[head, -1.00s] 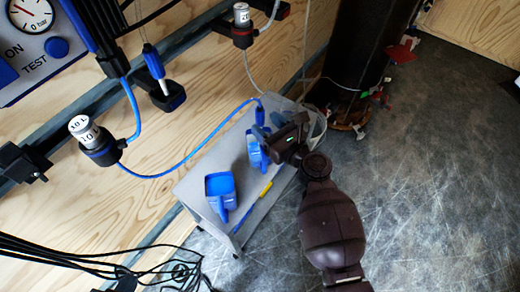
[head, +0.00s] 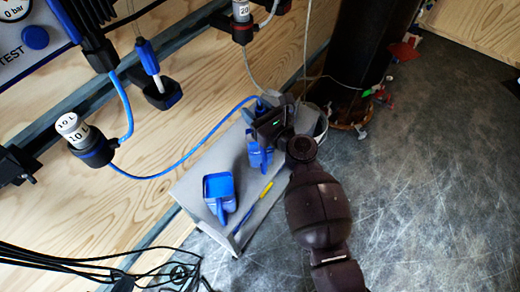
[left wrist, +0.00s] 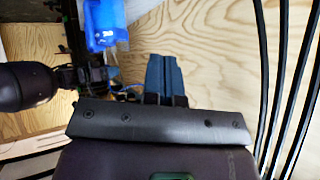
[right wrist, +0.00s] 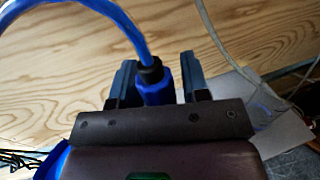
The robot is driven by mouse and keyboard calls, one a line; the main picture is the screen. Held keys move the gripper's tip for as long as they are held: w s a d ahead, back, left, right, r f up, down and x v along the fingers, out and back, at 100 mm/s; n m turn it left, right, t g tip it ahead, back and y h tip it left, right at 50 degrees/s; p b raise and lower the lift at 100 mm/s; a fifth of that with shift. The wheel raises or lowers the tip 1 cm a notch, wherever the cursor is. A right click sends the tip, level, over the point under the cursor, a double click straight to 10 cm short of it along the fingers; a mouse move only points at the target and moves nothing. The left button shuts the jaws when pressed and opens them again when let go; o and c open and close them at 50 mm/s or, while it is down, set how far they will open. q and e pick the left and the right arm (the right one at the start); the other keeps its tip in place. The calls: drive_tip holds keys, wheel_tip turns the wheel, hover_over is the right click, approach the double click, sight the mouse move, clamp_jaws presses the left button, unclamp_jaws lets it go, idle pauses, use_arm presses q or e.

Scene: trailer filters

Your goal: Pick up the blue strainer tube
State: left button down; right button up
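The blue strainer tube (head: 197,150) runs as a thin blue hose from a wall fitting to the grey cart. In the right wrist view its blue end piece (right wrist: 158,90) with a black collar stands between the fingers of my right gripper (right wrist: 160,82). In the head view my right gripper (head: 256,112) is over the cart's far end and partly hides the tube's end. My left gripper (left wrist: 164,75) has its fingers together and empty in the left wrist view, facing the wooden wall.
The grey cart (head: 190,186) carries a blue container (head: 219,190), another blue item (head: 259,155) close to my right gripper, and a yellow pen (head: 266,190). Wall fittings (head: 80,135) and a dark cylinder (head: 358,55) stand nearby. Black cables (head: 70,262) hang at lower left.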

clamp_jaws()
